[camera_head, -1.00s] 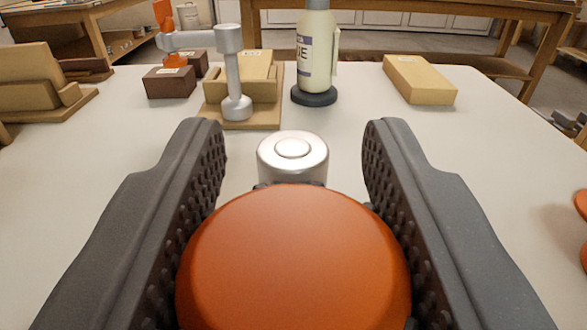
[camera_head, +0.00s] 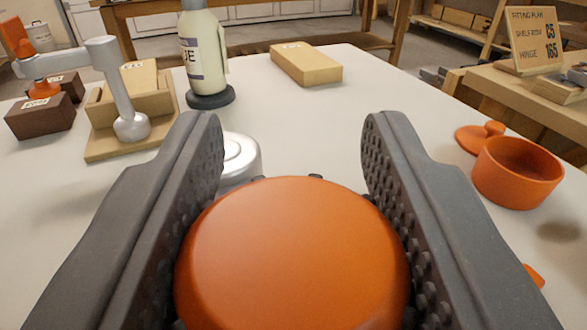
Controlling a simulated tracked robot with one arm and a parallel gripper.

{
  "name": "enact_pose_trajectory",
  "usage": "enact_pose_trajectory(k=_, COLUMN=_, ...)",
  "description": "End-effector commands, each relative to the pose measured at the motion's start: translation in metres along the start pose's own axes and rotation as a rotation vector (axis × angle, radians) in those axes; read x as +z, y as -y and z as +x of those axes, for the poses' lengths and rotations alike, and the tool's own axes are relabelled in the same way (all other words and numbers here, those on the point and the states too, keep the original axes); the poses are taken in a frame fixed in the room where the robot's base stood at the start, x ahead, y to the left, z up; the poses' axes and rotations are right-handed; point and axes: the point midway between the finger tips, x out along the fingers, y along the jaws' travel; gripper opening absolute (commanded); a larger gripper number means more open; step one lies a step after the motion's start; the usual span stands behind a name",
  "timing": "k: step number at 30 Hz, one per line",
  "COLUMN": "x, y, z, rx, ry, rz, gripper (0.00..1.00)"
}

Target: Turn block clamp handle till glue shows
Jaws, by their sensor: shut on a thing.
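My gripper (camera_head: 292,150) is shut on a smooth, rounded orange thing (camera_head: 292,250), which fills the space between the dark ridged fingers. A silver clamp (camera_head: 112,75) with an orange handle (camera_head: 18,45) is at the upper left; its round foot rests at a tan block (camera_head: 138,72) on a wooden base (camera_head: 105,145). My gripper is apart from this clamp, nearer the camera and to its right. No glue shows at the block; the joint is too small to judge. A silver round-topped thing (camera_head: 240,158) is partly hidden behind my left finger.
Dark brown blocks (camera_head: 40,115) are at left, a tan block (camera_head: 305,62) at back. An orange pot (camera_head: 518,175) and its lid (camera_head: 480,135) are at right. A sign (camera_head: 530,38) stands beyond.

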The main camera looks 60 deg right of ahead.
Motion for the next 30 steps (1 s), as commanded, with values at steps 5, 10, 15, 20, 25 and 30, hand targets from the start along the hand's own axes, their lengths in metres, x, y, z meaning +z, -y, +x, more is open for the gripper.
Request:
enact_pose_trajectory(k=5, x=-0.002, y=-0.0001, z=-0.0011, rx=0.067, ry=-0.001, rz=0.002, gripper=0.16)
enact_pose_trajectory(k=10, x=-0.0009, y=-0.0019, z=-0.0004, rx=0.112, ry=-0.001, rz=0.001, gripper=0.16)
enact_pose_trajectory(k=15, x=-0.0013, y=-0.002, z=-0.0004, rx=0.134, ry=-0.001, rz=0.002, gripper=0.16)
enact_pose_trajectory(k=20, x=-0.0012, y=-0.0022, z=0.0, rx=0.142, ry=-0.001, rz=0.003, gripper=0.16)
enact_pose_trajectory(k=25, x=-0.0011, y=-0.0022, z=0.0001, rx=0.142, ry=-0.001, rz=0.003, gripper=0.16)
enact_pose_trajectory(k=30, x=-0.0011, y=-0.0021, z=0.0002, rx=0.142, ry=-0.001, rz=0.003, gripper=0.41)
